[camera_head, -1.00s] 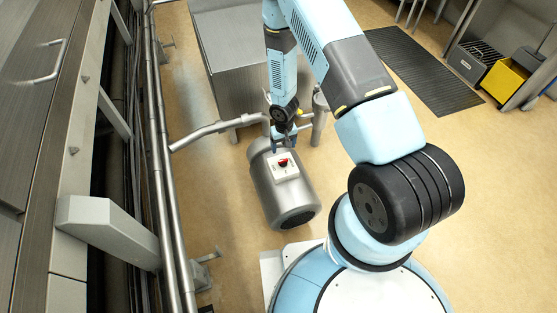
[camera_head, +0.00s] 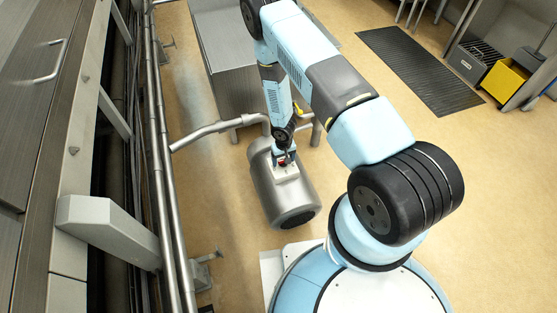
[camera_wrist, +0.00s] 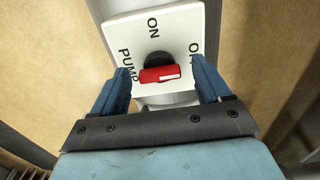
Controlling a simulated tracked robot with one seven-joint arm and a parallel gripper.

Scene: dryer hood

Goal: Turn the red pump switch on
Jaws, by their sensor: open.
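The red pump switch (camera_wrist: 160,75) sits on a black hub on a white plate (camera_wrist: 178,22) in the wrist view. Its bar lies crosswise in the picture, with a white mark on its right part. The plate reads "ON" at the top, "PUMP" at the left and a word starting with "O" at the right, partly hidden by a finger. My gripper (camera_wrist: 161,84) is open, its blue fingers on either side of the bar with a gap at each end. In the head view my gripper (camera_head: 284,152) is over the plate and mostly hides the switch.
The plate is on a steel pump cylinder (camera_head: 287,202) on the floor. A pipe (camera_head: 205,132) runs to it from long rails (camera_head: 160,180) at the left. A steel cabinet (camera_head: 232,85) stands behind. Open floor lies to the right of the pump.

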